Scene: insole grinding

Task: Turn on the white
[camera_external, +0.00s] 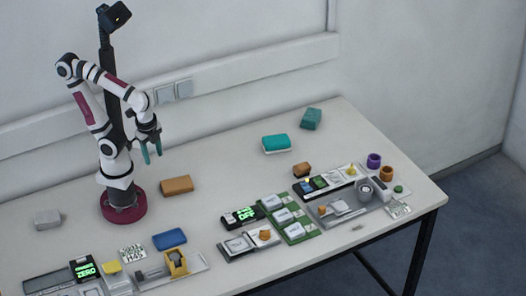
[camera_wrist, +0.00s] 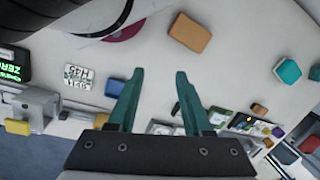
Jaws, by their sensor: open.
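My gripper (camera_external: 152,156) is open and empty, with teal fingers pointing down, raised above the table behind the panels. In the wrist view my gripper (camera_wrist: 160,73) has its two fingers apart with bare table between them. Several white blocks, one of them a white block (camera_external: 271,202), sit on a green panel (camera_external: 300,237) right of the table's middle. A white switch-like piece (camera_external: 237,245) sits on a grey panel to their left. A black display (camera_external: 243,216) with green text that seems to read OFF stands behind it. Which white thing the task means cannot be told.
A blue block (camera_external: 169,239), an orange-brown block (camera_external: 177,185) and a teal block (camera_external: 276,143) lie on the table (camera_external: 220,170). A ZERO display (camera_external: 85,269) and a yellow-fronted device (camera_external: 177,263) stand front left. Purple and orange cylinders (camera_external: 374,161) stand at right.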

